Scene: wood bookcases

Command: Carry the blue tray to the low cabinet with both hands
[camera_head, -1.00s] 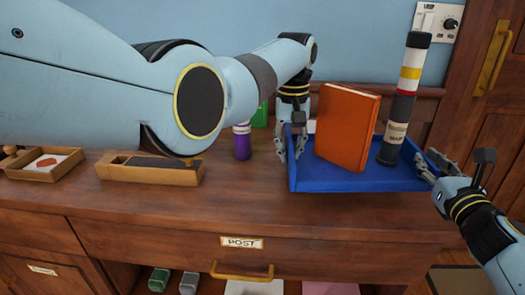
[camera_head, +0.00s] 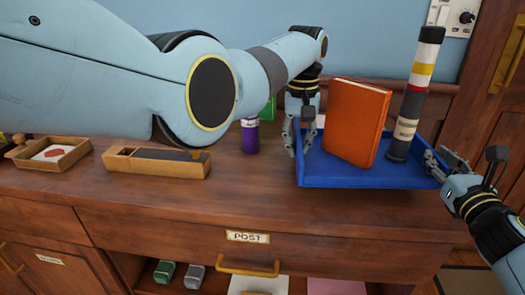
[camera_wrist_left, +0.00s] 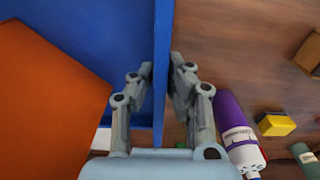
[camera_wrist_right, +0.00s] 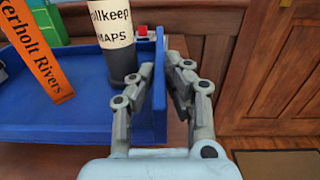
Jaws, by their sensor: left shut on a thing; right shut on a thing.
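The blue tray (camera_head: 375,178) is at the right part of the wooden cabinet top, its front wall facing me. I cannot tell whether it touches the wood. An orange book (camera_head: 357,125) and a dark striped map tube (camera_head: 412,105) stand upright in it. My left gripper (camera_head: 298,145) is shut on the tray's left wall; the left wrist view shows that wall (camera_wrist_left: 162,60) between the fingers. My right gripper (camera_head: 436,165) is shut on the right wall, which shows between its fingers in the right wrist view (camera_wrist_right: 159,85).
A purple bottle (camera_head: 250,136) stands close left of the tray. A long wooden box (camera_head: 157,166) and a small wooden tray (camera_head: 48,155) lie further left. A drawer labelled POST (camera_head: 247,237) is below. A wooden door (camera_head: 505,110) stands at the right.

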